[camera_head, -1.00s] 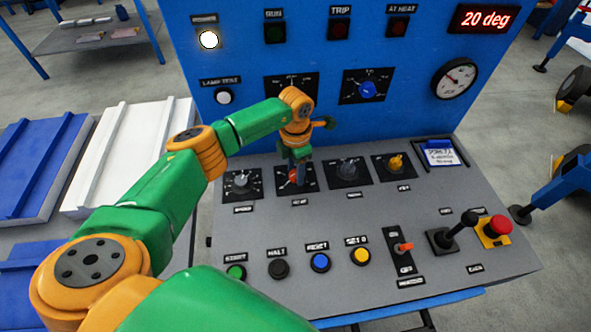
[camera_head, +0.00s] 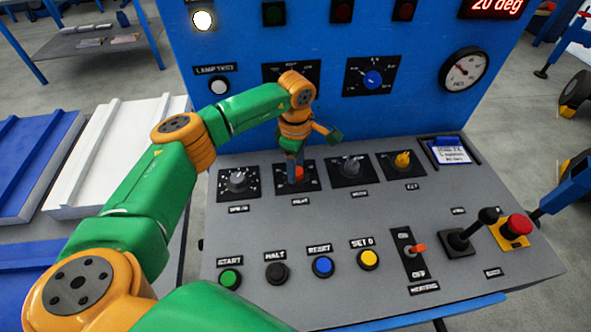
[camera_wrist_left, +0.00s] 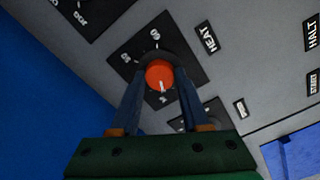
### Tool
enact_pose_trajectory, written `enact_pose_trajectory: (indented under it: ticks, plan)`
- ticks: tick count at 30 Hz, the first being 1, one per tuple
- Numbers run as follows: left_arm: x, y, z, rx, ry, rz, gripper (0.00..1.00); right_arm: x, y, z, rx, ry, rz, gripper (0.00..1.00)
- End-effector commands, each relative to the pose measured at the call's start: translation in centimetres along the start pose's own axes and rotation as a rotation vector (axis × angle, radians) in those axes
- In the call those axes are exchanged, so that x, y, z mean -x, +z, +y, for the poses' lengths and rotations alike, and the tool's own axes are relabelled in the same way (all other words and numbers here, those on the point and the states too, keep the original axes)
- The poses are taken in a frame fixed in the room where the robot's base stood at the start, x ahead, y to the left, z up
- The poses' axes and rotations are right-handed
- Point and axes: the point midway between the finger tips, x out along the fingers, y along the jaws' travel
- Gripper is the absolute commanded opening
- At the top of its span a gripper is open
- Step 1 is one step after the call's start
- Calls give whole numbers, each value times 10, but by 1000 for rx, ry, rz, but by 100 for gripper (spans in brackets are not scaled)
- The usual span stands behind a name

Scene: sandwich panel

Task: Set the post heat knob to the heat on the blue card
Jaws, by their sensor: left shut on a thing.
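The red knob (camera_head: 299,172) on the desk's top row is partly hidden by my left gripper (camera_head: 296,170). In the left wrist view the same knob (camera_wrist_left: 160,75) sits between the two fingers of my left gripper (camera_wrist_left: 160,82), which is shut on it. A label by its plate reads HEAT. Its white pointer line points toward the gripper's palm in that view. A blue card (camera_head: 450,150) with small writing lies in a dark holder at the desk's right back; I cannot read its text clearly. My right gripper is not in view.
START, HALT, RESET and SET 0 buttons (camera_head: 323,266) line the front. A heaters switch (camera_head: 418,249), black lever (camera_head: 471,230) and red stop button (camera_head: 519,225) stand at right. A red display (camera_head: 495,8) reads 20 deg.

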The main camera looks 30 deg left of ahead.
Motion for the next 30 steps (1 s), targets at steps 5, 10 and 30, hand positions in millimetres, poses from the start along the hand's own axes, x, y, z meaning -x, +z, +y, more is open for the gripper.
enact_pose_trajectory:
  ticks: [5, 10, 30]
  plan:
    - [-2, 1, 0, -166, 0, -2, 0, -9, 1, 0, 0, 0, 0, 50]
    - [-2, 0, 0, -327, -1, -1, 0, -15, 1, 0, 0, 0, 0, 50]
    - [-2, 1, -1, -963, -2, -3, 0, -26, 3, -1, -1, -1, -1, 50]
